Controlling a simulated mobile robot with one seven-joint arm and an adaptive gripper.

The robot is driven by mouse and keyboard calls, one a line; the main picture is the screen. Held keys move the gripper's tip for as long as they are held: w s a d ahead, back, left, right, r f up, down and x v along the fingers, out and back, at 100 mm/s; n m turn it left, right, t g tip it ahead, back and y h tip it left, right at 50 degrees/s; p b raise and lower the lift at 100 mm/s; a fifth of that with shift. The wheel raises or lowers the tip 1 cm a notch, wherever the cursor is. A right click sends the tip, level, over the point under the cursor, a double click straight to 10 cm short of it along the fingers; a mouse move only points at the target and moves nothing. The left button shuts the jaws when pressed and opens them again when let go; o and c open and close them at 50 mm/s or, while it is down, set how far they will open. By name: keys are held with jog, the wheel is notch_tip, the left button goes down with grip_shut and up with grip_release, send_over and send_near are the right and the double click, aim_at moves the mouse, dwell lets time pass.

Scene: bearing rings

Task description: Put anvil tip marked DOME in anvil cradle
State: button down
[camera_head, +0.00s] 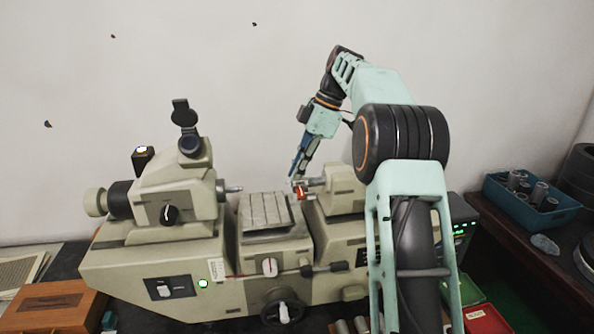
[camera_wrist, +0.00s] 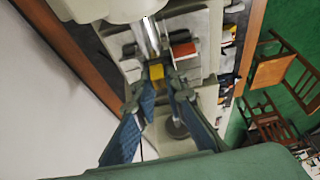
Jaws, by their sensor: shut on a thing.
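My gripper (camera_head: 298,184) reaches down beside the cream right-hand head (camera_head: 338,188) of the measuring machine. It is shut on a small piece, probably an anvil tip. The piece looks orange-red (camera_head: 301,194) in the head view. In the wrist view a small yellow part (camera_wrist: 156,71) sits between the tips of my gripper (camera_wrist: 157,86). A bright metal cylinder (camera_wrist: 150,38) lies just beyond it, in line with it; I cannot tell if they touch. No DOME mark is readable. I cannot clearly make out the anvil cradle.
The machine's left head (camera_head: 180,190) points a metal spindle (camera_head: 232,188) toward the gap over the grooved stage (camera_head: 265,210). A blue bin (camera_head: 520,203) with metal cylinders stands at right. A wooden box (camera_head: 55,306) lies at front left. The white wall is close behind.

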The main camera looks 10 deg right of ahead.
jog(key=c, duration=1.9)
grip_release()
jog(key=shift+f, duration=0.1)
jog(key=shift+r+p, duration=0.55)
jog(key=shift+r, duration=3.7)
